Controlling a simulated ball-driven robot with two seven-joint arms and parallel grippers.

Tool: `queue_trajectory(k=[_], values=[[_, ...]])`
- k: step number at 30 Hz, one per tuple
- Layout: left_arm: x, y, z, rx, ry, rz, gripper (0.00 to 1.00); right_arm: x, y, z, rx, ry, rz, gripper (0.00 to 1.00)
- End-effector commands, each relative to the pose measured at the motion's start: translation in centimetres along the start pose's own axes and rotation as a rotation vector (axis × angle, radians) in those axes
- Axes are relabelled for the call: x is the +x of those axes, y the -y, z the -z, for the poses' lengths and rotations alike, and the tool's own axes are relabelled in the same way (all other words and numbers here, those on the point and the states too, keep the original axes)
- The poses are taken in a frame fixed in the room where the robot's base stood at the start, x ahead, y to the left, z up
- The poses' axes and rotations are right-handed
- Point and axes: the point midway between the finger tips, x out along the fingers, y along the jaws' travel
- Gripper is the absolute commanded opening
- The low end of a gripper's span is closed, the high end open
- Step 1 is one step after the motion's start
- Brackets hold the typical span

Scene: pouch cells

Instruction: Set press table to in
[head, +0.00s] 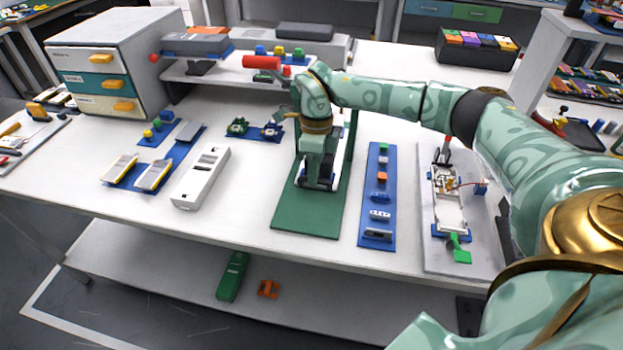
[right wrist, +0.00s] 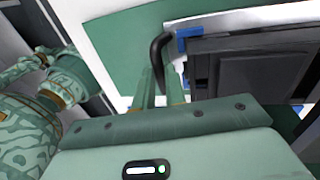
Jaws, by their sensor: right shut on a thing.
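The press stands on a green mat (head: 300,215) near the middle of the bench, mostly hidden behind my right arm in the head view. My right gripper (head: 316,186) points down over this mat. In the right wrist view its fingers (right wrist: 160,88) are shut on a curved black handle (right wrist: 156,48). The handle is beside a dark grey block (right wrist: 245,68), which looks like the press table, with a blue piece (right wrist: 189,37) at its corner. How far in the table sits cannot be told. My left gripper is not in view.
A white device (head: 202,178) lies left of the mat, and a blue strip with small parts (head: 378,205) lies right of it. Farther right is a grey board with a white fixture (head: 449,205). A shelf with a red cylinder (head: 262,62) stands behind. The mat's front end is clear.

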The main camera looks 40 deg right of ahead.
Motion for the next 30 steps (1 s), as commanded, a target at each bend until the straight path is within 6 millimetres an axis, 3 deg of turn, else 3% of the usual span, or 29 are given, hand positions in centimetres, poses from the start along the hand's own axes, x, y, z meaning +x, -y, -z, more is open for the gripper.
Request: queue_trajectory(k=[11,12,13,22,26,29,30], values=[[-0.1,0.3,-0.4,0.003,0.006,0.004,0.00,0.0,0.4,0.0,-0.002,-0.002,-0.001,0.00],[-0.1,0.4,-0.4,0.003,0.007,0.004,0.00,0.0,0.4,0.0,-0.002,-0.002,-0.001,0.15],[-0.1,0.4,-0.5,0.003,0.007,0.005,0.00,0.0,0.4,0.0,-0.002,-0.002,-0.001,0.21],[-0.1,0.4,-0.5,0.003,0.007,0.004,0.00,-0.1,0.3,0.0,-0.001,-0.001,-0.001,0.21],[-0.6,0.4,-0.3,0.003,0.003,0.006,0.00,-1.5,0.1,0.0,-0.002,0.000,0.001,0.21],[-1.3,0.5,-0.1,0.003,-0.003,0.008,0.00,-3.7,-0.3,-0.1,-0.003,0.002,0.003,0.21],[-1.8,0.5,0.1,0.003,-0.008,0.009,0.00,-4.4,-1.2,0.2,-0.005,0.001,0.001,0.21]])
